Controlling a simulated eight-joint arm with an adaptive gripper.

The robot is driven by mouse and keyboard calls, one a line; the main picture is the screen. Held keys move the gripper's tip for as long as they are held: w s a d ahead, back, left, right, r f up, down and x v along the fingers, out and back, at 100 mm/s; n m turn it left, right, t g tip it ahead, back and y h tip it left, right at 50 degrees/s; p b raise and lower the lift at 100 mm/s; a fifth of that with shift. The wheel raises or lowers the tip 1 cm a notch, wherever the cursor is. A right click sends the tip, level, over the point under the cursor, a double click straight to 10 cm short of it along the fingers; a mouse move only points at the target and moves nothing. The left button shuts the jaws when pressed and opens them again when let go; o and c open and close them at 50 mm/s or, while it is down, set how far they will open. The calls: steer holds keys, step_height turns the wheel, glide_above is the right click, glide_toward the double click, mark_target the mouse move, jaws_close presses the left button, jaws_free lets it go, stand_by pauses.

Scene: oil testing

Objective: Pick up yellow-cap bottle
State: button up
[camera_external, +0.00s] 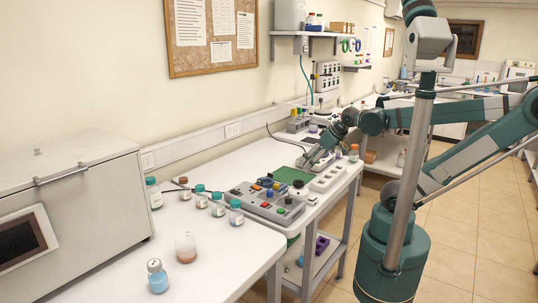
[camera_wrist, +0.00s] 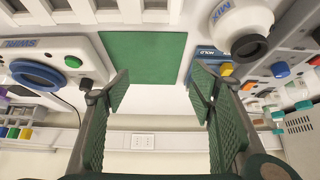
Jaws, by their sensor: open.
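I cannot clearly make out a bottle with a yellow cap in either view. The closest in colour is a small bottle with an orange-brown cap (camera_external: 353,152) at the table's far right edge in the external view. My gripper (camera_external: 306,161) is above the bench near the green mat (camera_external: 292,175), with that bottle to its right. In the wrist view my gripper (camera_wrist: 160,92) has its two dark green fingers spread wide, with nothing between them. The green mat (camera_wrist: 143,55) shows beyond the fingertips.
Several teal-capped bottles (camera_external: 218,205) stand left of a grey button panel (camera_external: 262,202). A "MIX" device (camera_wrist: 241,28) is right in the wrist view, with small coloured-cap vials (camera_wrist: 13,132) at left.

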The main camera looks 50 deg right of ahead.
stand_by(0.3)
steer(key=shift+c, duration=1)
steer(key=w+d+r+m+g+h+p, duration=0.1)
steer(key=w+d+r+m+p, duration=0.2)
steer(key=d, duration=0.6)
steer(key=w+d+m+g+h+p, duration=0.15)
steer(key=d+p, duration=0.25)
steer(key=d, duration=0.6)
steer(key=s+d+m+p, duration=0.1)
steer(key=d+p, duration=0.1)
steer(key=d, duration=0.4)
steer(key=s+d+f+m+g+p, duration=0.1)
steer(key=d+m+p, duration=0.1)
steer(key=d, duration=0.5)
steer(key=s+d+m+p, duration=0.1)
steer(key=d+p, duration=0.1)
steer(key=d, duration=0.5)
steer(key=shift+s+d+f+m+g+h, duration=0.15)
steer(key=shift+s+d+m+g+h, duration=0.1)
steer(key=shift+h, duration=0.1)
steer(key=shift+w+f, duration=0.1)
